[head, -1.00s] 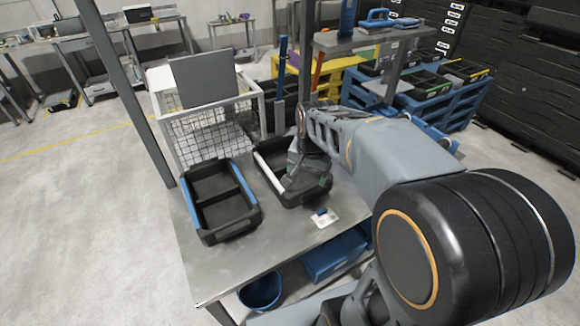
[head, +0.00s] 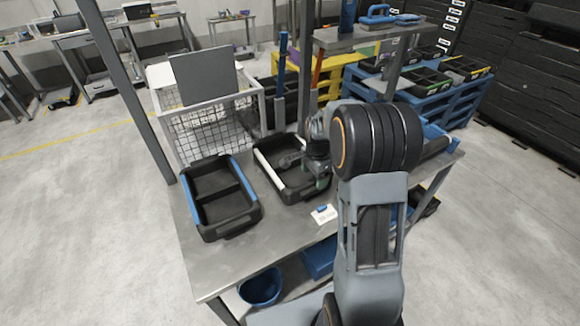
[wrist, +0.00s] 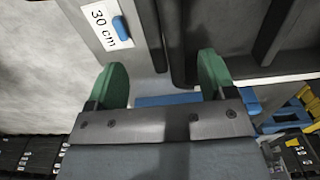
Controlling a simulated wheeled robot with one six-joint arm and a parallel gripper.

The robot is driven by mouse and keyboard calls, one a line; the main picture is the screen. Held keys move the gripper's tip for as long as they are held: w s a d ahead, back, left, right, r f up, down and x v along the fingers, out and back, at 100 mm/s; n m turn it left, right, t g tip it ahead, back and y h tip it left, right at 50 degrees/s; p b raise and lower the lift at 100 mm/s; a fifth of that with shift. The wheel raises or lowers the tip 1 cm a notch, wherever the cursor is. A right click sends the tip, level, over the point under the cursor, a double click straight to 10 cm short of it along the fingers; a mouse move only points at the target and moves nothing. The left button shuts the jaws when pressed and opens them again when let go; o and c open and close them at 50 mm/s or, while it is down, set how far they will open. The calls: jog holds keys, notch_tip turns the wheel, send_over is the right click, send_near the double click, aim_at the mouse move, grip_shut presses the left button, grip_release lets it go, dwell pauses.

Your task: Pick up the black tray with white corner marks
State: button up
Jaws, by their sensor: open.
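A black tray with a white strip along its left edge (head: 266,172) lies on the grey table, right of centre; I see a white strip rather than clear corner marks. My gripper (head: 318,180) is at the tray's right side, and my arm hides part of that side. In the wrist view the two green fingertips of my gripper (wrist: 162,80) are spread apart with nothing clearly held between them. Dark walls, likely the tray's (wrist: 182,45), show just beyond the fingers. I cannot tell whether the fingers touch the tray.
A black tray with blue edges (head: 220,202) lies to the left on the table (head: 215,262). A card with a blue piece (head: 324,214), reading "30 cm" in the wrist view (wrist: 102,22), lies in front. A wire basket (head: 195,130) and a post (head: 125,90) stand behind.

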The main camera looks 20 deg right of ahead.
aim_at(313, 184)
jog(key=shift+w+f+p, duration=0.15)
jog(key=shift+f, duration=1.25)
jog(key=shift+w+f+p, duration=0.1)
jog(key=shift+f+p, duration=0.05)
jog(key=shift+f, duration=1.2)
jog(key=c, duration=1.2)
